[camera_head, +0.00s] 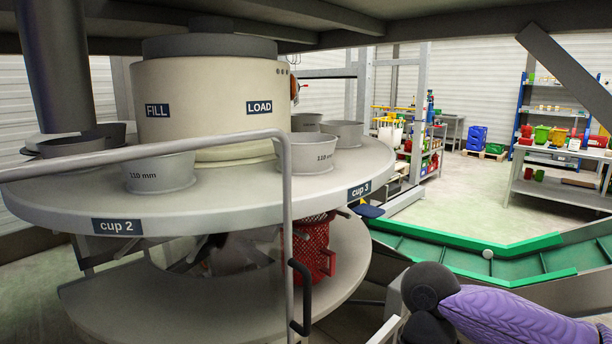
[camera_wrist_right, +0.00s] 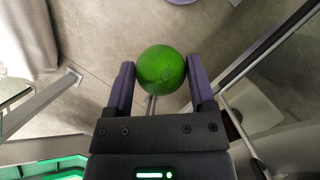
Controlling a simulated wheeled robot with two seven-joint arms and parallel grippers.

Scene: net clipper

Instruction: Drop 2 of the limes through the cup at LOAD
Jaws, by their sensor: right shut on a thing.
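My right gripper (camera_wrist_right: 160,90) is shut on a round green lime (camera_wrist_right: 161,69), which sits between its two purple-padded fingers in the right wrist view. The grey floor shows behind the lime. The LOAD sign (camera_head: 259,107) is on a cream drum above a round grey turntable (camera_head: 240,203). A grey cup marked 110 mm (camera_head: 308,154) stands on the turntable a little right of and below that sign. Another 110 mm cup (camera_head: 161,174) stands at the front left, below the FILL sign (camera_head: 157,111). The insides of both cups are hidden. My left gripper is out of view.
A grey handrail (camera_head: 287,220) crosses in front of the turntable. More cups (camera_head: 347,133) stand behind at the right. A red basket (camera_head: 313,247) is beneath the turntable.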

